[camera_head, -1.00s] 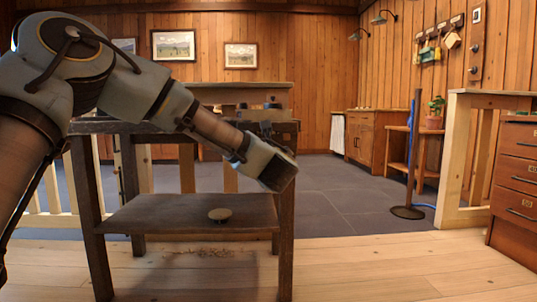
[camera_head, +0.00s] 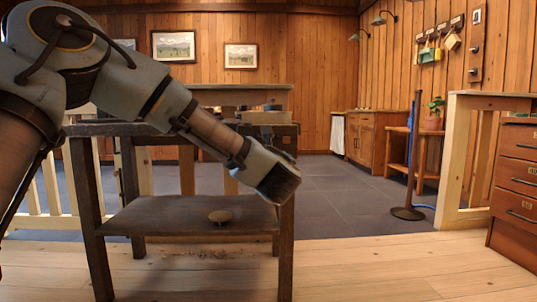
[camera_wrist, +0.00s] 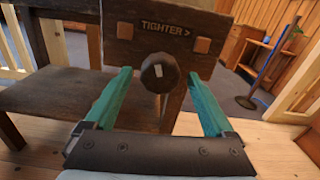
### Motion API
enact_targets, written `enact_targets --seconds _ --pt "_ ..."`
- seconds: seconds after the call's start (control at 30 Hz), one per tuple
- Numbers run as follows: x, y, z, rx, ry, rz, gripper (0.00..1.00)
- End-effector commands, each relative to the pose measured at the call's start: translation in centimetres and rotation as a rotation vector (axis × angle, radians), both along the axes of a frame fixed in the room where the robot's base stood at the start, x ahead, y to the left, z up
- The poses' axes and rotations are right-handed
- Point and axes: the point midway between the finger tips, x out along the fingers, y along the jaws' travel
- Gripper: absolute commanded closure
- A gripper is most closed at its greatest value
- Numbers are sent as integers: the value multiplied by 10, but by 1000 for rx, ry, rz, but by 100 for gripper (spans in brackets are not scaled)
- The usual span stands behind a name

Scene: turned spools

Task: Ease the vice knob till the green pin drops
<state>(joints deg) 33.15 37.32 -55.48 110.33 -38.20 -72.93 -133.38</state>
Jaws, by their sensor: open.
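The vice knob (camera_wrist: 158,72) is round and dark with a pale mark on its face. It sits below the words "TIGHTER >" on a dark wooden vice plate (camera_wrist: 125,50) with two lighter square pegs. My gripper (camera_wrist: 159,76) is open, its teal fingers on the left and right of the knob with a gap at each side. In the head view my gripper (camera_head: 276,184) is at the right end of the dark bench (camera_head: 95,205) and hides the knob. I cannot see the green pin in either view.
A wooden disc (camera_head: 220,216) lies on the bench's lower shelf (camera_head: 165,222). A tan round-edged thing (camera_head: 262,117) is on the bench top, partly behind my arm. The floor right of the bench is clear.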

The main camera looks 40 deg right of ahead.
Motion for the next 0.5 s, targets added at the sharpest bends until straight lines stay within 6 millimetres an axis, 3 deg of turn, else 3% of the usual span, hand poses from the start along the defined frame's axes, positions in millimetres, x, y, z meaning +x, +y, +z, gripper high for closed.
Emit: enact_targets --seconds 0.2,0.5 --pt "-34 28 3 1 -1 -1 12" --pt "-56 47 0 0 0 1 12"
